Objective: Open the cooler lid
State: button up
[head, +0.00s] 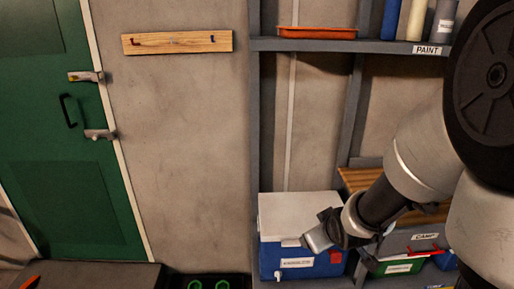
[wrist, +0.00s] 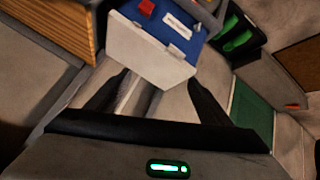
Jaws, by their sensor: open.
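The cooler (head: 275,266) has a blue body and a white lid (head: 297,213), and it stands on the low shelf at the lower middle of the head view. The lid looks shut. My gripper (head: 315,238) is in front of the cooler's upper right part in the head view and hides some of it. In the wrist view the white lid (wrist: 150,55) and the blue body (wrist: 185,35) lie beyond the fingertips of my gripper (wrist: 155,90). The fingers are spread with nothing between them. I cannot tell whether they touch the lid.
A grey shelf (head: 305,45) above the cooler holds an orange tray (head: 316,32) and bottles. A grey bin labelled CAMP (head: 425,238) and a green box (head: 398,267) stand right of the cooler. A green door (head: 75,150) is at left.

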notch_tip(320, 180, down, 11)
jog(key=w+a+n+t+y+b, duration=0.1)
jog(key=w+a+n+y+b, duration=0.1)
jog(key=m+t+h+b, duration=0.2)
jog(key=m+t+b, duration=0.6)
jog(key=b, duration=0.9)
send_near(291, 246)
jog(key=n, duration=0.1)
jog(key=shift+t, duration=0.3)
jog(key=w, duration=0.9)
jog(key=shift+d+f, duration=0.15)
jog(key=shift+f, duration=0.1)
